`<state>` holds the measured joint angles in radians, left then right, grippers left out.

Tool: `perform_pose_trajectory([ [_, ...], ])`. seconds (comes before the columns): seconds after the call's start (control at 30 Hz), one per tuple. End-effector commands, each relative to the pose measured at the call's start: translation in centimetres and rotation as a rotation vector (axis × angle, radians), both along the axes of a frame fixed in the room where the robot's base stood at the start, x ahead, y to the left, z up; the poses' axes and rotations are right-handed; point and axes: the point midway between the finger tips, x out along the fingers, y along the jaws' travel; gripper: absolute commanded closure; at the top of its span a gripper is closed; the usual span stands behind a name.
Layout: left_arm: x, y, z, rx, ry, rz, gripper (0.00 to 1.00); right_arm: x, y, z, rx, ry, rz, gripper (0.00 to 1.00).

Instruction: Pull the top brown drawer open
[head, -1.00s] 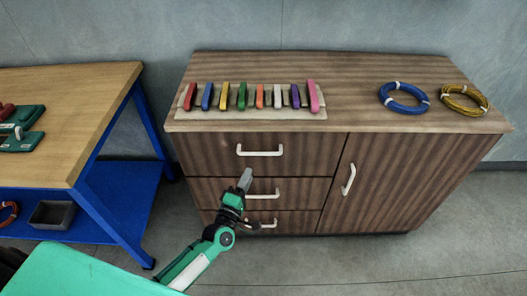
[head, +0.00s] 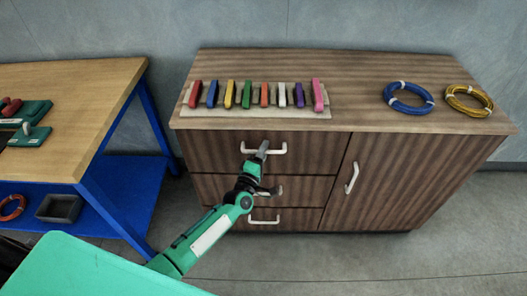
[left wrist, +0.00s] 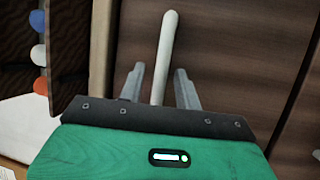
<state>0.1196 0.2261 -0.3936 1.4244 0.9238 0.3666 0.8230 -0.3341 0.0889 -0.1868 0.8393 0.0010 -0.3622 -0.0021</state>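The top brown drawer (head: 212,150) is shut, its front flush with the cabinet. Its white bar handle (head: 279,150) is partly covered by my left gripper (head: 263,147) in the head view. In the left wrist view my left gripper (left wrist: 160,68) is open, and the handle (left wrist: 168,40) runs between its two fingers. There are gaps on both sides of the bar, the wider one on the right. My right gripper is not in view.
Two more drawers with white handles lie below, and a cabinet door (head: 400,180) is on the right. Coloured bars on a pale holder (head: 255,113), a blue coil (head: 408,107) and a yellow coil (head: 468,110) rest on top. A workbench (head: 90,100) stands left.

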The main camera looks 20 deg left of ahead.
Motion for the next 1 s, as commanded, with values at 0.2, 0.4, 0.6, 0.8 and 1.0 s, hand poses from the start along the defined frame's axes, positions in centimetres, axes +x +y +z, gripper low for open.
perform_pose_trajectory([
  [0.2, 0.0, 0.0, 0.0, 0.000, 0.000, 0.000, 1.00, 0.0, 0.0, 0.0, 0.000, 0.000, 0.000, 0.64],
  [0.4, 0.0, 0.0, 0.0, 0.000, 0.000, 0.000, 1.00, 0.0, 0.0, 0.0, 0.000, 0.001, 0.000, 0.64],
  [0.6, -0.9, -0.3, 0.1, 0.000, 0.001, 0.000, 1.00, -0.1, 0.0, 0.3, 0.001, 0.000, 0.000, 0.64],
  [0.8, -4.1, -1.2, 0.1, -0.002, 0.004, 0.000, 1.00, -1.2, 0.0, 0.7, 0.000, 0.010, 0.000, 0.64],
  [1.0, -9.1, -2.6, 0.1, -0.003, 0.005, 0.000, 1.00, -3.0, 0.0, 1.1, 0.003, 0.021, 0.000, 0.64],
])
